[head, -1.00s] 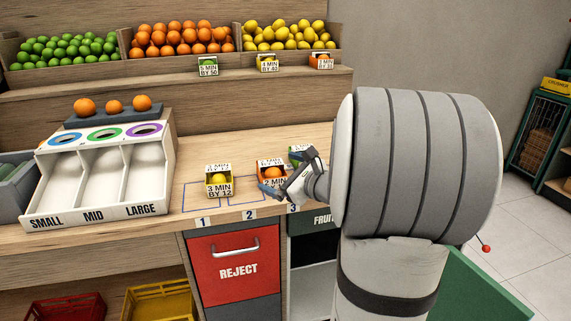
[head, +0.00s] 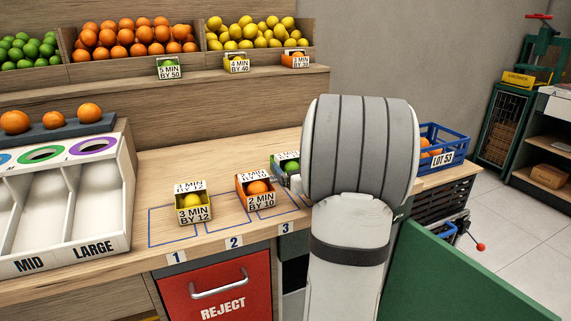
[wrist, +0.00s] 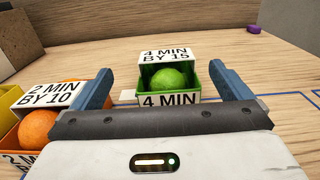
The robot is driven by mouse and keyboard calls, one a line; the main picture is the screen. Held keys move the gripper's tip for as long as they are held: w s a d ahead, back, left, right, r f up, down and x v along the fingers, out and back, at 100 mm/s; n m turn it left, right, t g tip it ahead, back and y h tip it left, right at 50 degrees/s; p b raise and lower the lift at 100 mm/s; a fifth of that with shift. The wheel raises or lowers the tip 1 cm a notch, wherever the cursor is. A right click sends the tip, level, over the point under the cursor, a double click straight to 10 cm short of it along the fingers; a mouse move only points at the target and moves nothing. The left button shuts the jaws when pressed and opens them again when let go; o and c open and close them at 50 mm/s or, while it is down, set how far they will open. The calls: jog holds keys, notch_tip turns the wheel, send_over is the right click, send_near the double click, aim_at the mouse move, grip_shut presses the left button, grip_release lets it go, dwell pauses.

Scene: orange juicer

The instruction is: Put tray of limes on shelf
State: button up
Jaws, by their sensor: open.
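The tray of limes is a small green tray (head: 278,170) with white "4 MIN BY 15" labels, at the right of a row on the counter near number 3. In the head view my arm partly covers it. In the wrist view a lime (wrist: 169,78) sits in it. My gripper (wrist: 163,84) is open, with one blue finger on each side of the green tray and nothing held. The shelf (head: 190,82) is the wooden step at the back, carrying tags "5 MIN BY 50", "4 MIN BY 40" and an orange-fruit one at its right.
An orange tray (head: 256,190) stands just left of the green one, close to my left finger in the wrist view. A yellow tray (head: 192,203) stands further left. A blue crate (head: 430,140) is behind my arm at right.

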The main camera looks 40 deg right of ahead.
aim_at(289, 156)
jog(key=x, duration=0.7)
jog(key=shift+w+d+f, duration=0.1)
jog(key=shift+d+f, duration=0.3)
jog(key=c, duration=1.3)
jog(key=shift+o, duration=0.2)
notch_tip(289, 156, up, 10)
jog(key=shift+r+p, duration=0.1)
jog(key=shift+p, duration=0.7)
